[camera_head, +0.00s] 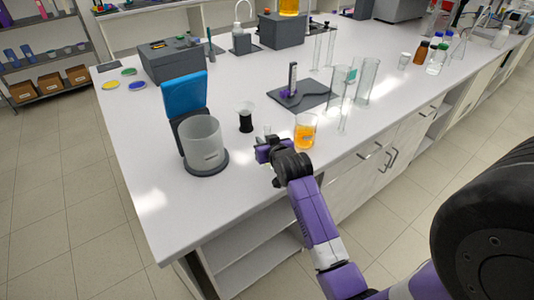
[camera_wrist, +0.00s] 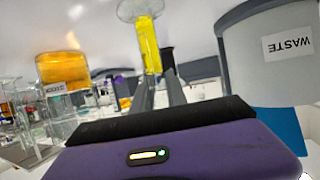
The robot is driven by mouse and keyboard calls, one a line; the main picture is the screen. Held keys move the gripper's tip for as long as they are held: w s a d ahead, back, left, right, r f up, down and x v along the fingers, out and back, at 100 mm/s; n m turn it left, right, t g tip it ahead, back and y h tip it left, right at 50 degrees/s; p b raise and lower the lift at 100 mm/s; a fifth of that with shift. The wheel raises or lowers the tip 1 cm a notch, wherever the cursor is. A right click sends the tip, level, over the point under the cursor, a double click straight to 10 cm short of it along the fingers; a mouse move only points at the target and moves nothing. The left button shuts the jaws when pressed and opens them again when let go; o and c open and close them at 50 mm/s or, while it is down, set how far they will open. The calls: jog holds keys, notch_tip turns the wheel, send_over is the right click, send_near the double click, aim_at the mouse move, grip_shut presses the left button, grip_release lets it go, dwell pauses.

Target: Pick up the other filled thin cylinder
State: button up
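A thin glass cylinder (camera_wrist: 150,45) with yellow liquid and a round clear foot shows in the wrist view, which is upside down. My gripper (camera_wrist: 159,80) has its two dark fingers a narrow gap apart, in line with the cylinder's stem. I cannot tell whether they touch it. In the head view my gripper (camera_head: 266,143) is low over the front edge of the bench, left of the orange-filled beaker (camera_head: 305,131). The yellow liquid is not visible there; a small clear piece of glass shows just beyond my gripper.
The waste container (camera_head: 203,145) stands left of my gripper and is large in the wrist view (camera_wrist: 270,60). A small vessel with black contents (camera_head: 245,120) is just behind. Tall clear cylinders (camera_head: 365,80) stand at the right. A dark plate with a small stand (camera_head: 299,95) lies behind.

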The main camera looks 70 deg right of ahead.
grip_shut()
